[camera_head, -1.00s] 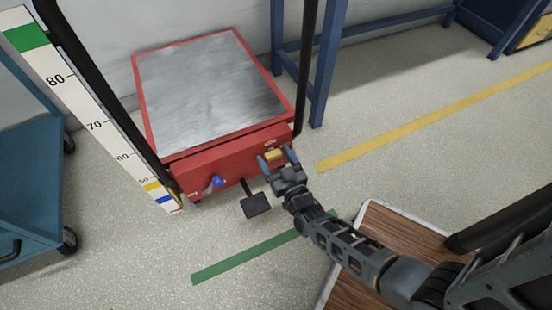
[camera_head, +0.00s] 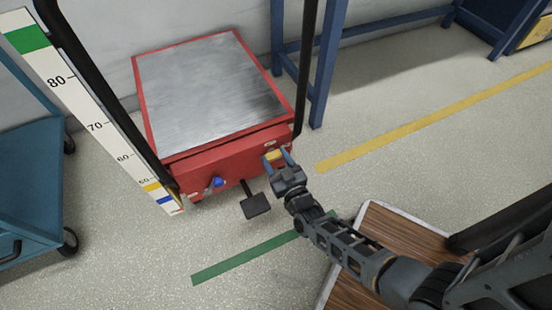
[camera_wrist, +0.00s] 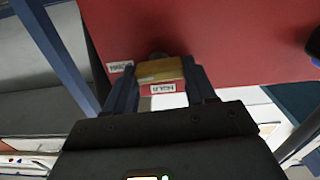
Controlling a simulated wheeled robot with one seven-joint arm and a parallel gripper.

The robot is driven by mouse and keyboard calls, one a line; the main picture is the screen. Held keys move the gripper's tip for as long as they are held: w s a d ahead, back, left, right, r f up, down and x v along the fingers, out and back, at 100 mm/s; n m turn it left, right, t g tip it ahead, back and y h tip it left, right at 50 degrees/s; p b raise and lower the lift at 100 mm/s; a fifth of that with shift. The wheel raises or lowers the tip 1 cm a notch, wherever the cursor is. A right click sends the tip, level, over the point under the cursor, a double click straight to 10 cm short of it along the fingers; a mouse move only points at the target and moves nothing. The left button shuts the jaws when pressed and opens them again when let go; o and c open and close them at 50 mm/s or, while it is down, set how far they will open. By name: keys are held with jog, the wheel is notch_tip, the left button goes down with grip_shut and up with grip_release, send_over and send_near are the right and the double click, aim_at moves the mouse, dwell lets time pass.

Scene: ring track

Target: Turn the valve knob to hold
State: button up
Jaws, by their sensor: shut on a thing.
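The valve knob, a yellow block-shaped handle (camera_head: 273,155), sits on the front of the red lift table (camera_head: 240,152) near its right end. My gripper (camera_head: 280,160) reaches it from the front, with one finger on each side. In the wrist view the yellow knob (camera_wrist: 160,71) lies between the two dark fingers, and my gripper (camera_wrist: 163,80) is shut on it. Two small white labels show there, one at the knob's left (camera_wrist: 120,67) and one just below it (camera_wrist: 163,88). The lower one seems to read HOLD. The fingers hide the knob's sides.
A blue knob (camera_head: 217,182) is on the same front, at left. A black pedal (camera_head: 256,205) sticks out below. A height scale (camera_head: 98,112) stands at left beside a teal cart (camera_head: 28,190). A blue bench leg (camera_head: 326,65) is behind at right.

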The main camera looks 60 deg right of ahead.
jog(key=n, duration=0.3)
jog(key=shift+n+p, duration=0.4)
jog(key=n, duration=0.4)
jog(key=shift+a+n, duration=0.1)
jog(key=shift+n, duration=0.2)
jog(key=n, duration=0.4)
jog(key=shift+w+f+n, duration=0.1)
jog(key=shift+f+n, duration=0.05)
jog(key=shift+n, duration=0.15)
jog(key=shift+f+n, duration=0.1)
jog(key=shift+n, duration=2)
jog(key=shift+a, duration=0.1)
jog(key=o, duration=1)
jog(key=shift+o, duration=0.2)
jog(key=p+v, duration=0.1)
jog(key=v, duration=0.6)
jog(key=shift+s+a, duration=0.2)
jog(key=shift+s, duration=0.15)
